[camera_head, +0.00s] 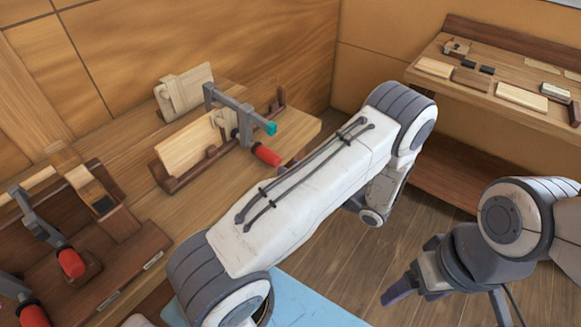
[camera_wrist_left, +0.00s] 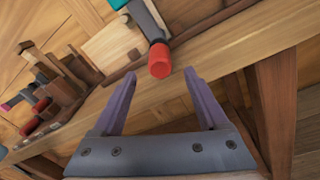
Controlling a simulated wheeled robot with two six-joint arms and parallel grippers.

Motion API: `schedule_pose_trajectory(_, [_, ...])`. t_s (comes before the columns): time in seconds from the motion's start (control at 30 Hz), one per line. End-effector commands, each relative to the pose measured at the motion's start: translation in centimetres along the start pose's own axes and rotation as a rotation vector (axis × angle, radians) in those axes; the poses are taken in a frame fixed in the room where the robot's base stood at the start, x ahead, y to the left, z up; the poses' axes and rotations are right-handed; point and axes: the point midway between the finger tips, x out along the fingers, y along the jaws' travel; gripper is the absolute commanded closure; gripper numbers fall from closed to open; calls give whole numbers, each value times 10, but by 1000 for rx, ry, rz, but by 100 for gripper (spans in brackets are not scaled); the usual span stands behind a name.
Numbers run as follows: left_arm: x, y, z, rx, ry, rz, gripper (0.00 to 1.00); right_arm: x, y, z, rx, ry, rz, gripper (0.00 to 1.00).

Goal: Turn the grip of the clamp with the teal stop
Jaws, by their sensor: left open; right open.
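The clamp with the teal stop (camera_head: 272,128) has a grey bar (camera_head: 232,105) and a red grip (camera_head: 267,155). It stands on the bench by a wooden board held in a dark rack. In the left wrist view, its red grip (camera_wrist_left: 159,62) points towards me, and part of the teal stop (camera_wrist_left: 118,3) shows at the top edge. My left gripper (camera_wrist_left: 160,76) is open, its purple fingers on either side of the grip's near end, apart from it. In the head view my left arm hides most of that gripper. My right gripper (camera_head: 398,289) is open over the floor, away from the bench.
Another clamp with a red grip (camera_head: 71,263) stands in a dark wooden holder at the left, and another red grip (camera_head: 33,315) shows at the lower left corner. A second bench (camera_head: 480,75) with wooden blocks stands at the back right. Floor between is clear.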

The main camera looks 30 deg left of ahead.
Motion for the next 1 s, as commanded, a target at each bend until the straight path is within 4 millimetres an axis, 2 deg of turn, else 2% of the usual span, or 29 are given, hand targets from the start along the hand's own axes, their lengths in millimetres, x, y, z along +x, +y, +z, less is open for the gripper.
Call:
schedule_pose_trajectory(0.17, [1, 0, 0, -26, -1, -4, 24, 0, 0, 0, 0, 0, 0, 24])
schedule_pose_trajectory(0.4, [12, 4, -2, -312, -2, -45, 24, 3, 0, 0, 0, 0, 0, 24])
schedule_pose_trajectory(0.57, [21, 4, -2, -388, 2, -54, 24, 1, 0, 0, 0, 0, 0, 24])
schedule_pose_trajectory(1.0, [96, 1, -1, -385, 2, -52, 24, -16, -1, -1, 0, 0, 0, 24])
